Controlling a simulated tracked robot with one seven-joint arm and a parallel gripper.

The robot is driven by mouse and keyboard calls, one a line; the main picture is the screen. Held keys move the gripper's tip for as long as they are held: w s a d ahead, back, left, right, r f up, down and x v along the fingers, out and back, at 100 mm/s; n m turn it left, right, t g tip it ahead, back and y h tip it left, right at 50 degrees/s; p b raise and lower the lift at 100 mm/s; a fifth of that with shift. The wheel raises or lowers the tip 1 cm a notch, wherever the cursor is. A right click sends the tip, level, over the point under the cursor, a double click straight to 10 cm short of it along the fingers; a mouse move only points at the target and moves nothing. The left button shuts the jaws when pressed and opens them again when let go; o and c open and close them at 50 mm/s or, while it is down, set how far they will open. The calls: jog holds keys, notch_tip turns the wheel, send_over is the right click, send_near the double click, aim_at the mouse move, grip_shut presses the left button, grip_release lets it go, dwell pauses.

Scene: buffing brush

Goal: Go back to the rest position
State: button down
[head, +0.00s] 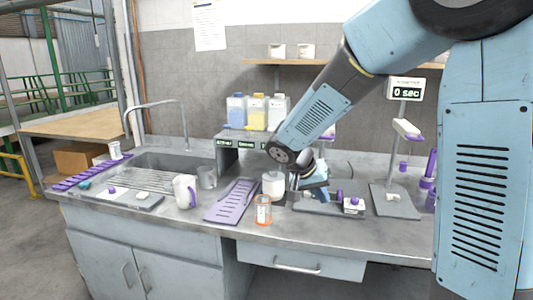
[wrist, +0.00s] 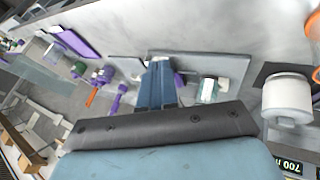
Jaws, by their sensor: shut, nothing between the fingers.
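My gripper (head: 315,187) is low over the right part of the grey counter (head: 400,238), at the end of my blue arm. In the wrist view, my gripper (wrist: 158,72) shows as two blue fingers close together, with nothing held. They are over a grey board (wrist: 120,68). The white pot also shows at the right of the wrist view (wrist: 287,97). Whether the fingertips touch anything is unclear.
A display post reading 0 sec (head: 405,92) stands at the right, with purple-handled items around it. Several bottles (head: 257,110) stand behind the arm. A sink with a tap (head: 184,125), a white mug (head: 185,191) and a purple rack (head: 232,200) are to the left.

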jog(key=s+d+r+n+t+y, duration=0.1)
jog(key=s+d+r+y, duration=0.1)
jog(key=s, duration=0.5)
jog(key=s+d+r+n+t+y, duration=0.1)
jog(key=s+d+r+y, duration=0.1)
jog(key=s+r, duration=0.3)
jog(key=s+d+r+n+y, duration=0.2)
jog(key=s+d+r, duration=0.2)
jog(key=s, duration=0.7)
jog(key=shift+s+t, duration=0.25)
jog(key=shift+t, duration=0.15)
